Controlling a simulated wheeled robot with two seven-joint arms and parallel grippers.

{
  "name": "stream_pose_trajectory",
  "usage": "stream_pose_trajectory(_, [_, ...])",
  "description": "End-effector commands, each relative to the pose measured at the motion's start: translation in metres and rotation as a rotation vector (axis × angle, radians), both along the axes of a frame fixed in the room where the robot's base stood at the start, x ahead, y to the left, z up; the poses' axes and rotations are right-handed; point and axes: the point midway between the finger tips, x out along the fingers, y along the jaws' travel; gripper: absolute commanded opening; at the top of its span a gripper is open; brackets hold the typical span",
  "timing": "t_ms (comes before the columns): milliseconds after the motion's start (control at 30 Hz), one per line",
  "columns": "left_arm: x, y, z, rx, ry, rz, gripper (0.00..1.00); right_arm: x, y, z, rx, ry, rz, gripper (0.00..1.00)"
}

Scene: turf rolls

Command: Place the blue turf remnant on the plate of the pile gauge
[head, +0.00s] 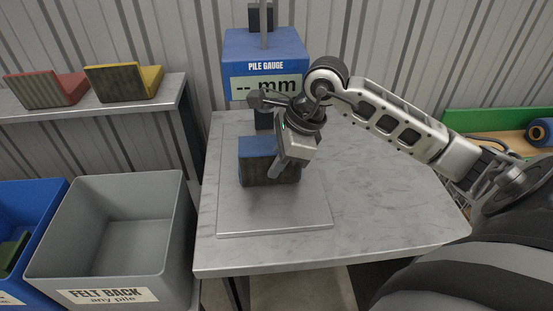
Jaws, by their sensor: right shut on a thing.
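The blue turf remnant (254,165) has a blue top and a dark brownish front face. My right gripper (286,162) is shut on its right side. The remnant is over the plate (272,217) of the pile gauge (262,62), in front of the gauge's blue head. I cannot tell whether it touches the plate or hangs just above it. My gripper and wrist hide part of the remnant's right side and part of the gauge's lower display. My left gripper is not in view.
The plate lies on a grey marbled table (390,200), which is clear to the right. A shelf (100,106) at left holds a red remnant (47,90) and a yellow one (124,82). Below stand a grey "FELT BACK" bin (112,281) and a blue bin (35,205).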

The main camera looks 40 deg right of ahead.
Motion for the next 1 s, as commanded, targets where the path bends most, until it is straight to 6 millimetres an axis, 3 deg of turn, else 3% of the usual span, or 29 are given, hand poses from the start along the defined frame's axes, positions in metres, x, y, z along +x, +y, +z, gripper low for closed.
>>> stream_pose_trajectory(333, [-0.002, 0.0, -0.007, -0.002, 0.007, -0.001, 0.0, 0.0, 0.0, -0.005, 0.0, -0.002, 0.0, 0.0])
stream_pose_trajectory(367, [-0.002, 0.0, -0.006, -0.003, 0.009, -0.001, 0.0, 0.0, 0.0, -0.003, 0.0, -0.001, 0.0, 0.19])
stream_pose_trajectory(400, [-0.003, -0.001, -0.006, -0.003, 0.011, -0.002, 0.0, 0.0, 0.0, -0.002, 0.0, -0.001, 0.0, 0.3])
stream_pose_trajectory(433, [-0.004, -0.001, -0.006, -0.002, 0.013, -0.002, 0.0, 0.0, 0.0, -0.002, 0.0, -0.001, 0.0, 0.32])
stream_pose_trajectory(767, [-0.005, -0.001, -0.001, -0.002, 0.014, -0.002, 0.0, 0.0, 0.0, 0.002, 0.001, -0.002, 0.0, 0.32])
stream_pose_trajectory(867, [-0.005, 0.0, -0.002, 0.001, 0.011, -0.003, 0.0, -0.002, -0.004, 0.01, -0.001, -0.005, -0.001, 0.32])
stream_pose_trajectory(1000, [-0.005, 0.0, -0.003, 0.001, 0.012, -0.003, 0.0, -0.009, -0.012, 0.036, -0.005, -0.006, -0.001, 0.32])
